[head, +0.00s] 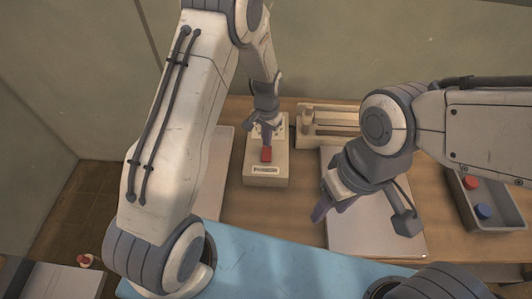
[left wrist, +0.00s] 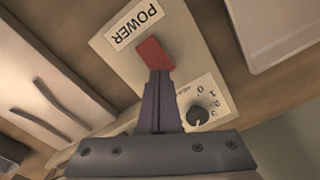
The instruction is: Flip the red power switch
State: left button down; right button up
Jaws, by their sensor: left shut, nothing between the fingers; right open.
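The red power switch (head: 266,154) sits on a cream box (head: 265,174) on the wooden table in the head view. In the left wrist view the red switch (left wrist: 154,54) lies just below a POWER label (left wrist: 134,24). My left gripper (head: 264,122) is shut and empty over the box. Its fingertips (left wrist: 160,75) overlap the lower edge of the red switch in the wrist view; I cannot tell whether they touch it. My right gripper (head: 318,208) is open and empty above a pale plate to the right.
A dark knob (left wrist: 197,115) sits on the box beside my left fingers. A slotted cream fixture (head: 330,122) stands right of the box. A grey tray (head: 495,212) with red and blue round pieces is at the far right. A blue mat (head: 270,262) covers the front.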

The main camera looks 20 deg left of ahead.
aim_at(267, 150)
pick_arm(q)
jog(key=shift+f+b, duration=1.1)
jog(key=shift+f, duration=0.35)
dwell(1.0)
jog(key=shift+r, duration=0.15)
jog(key=shift+r+p, duration=2.7)
jog(key=shift+r, duration=0.75)
jog(key=shift+f, duration=0.1)
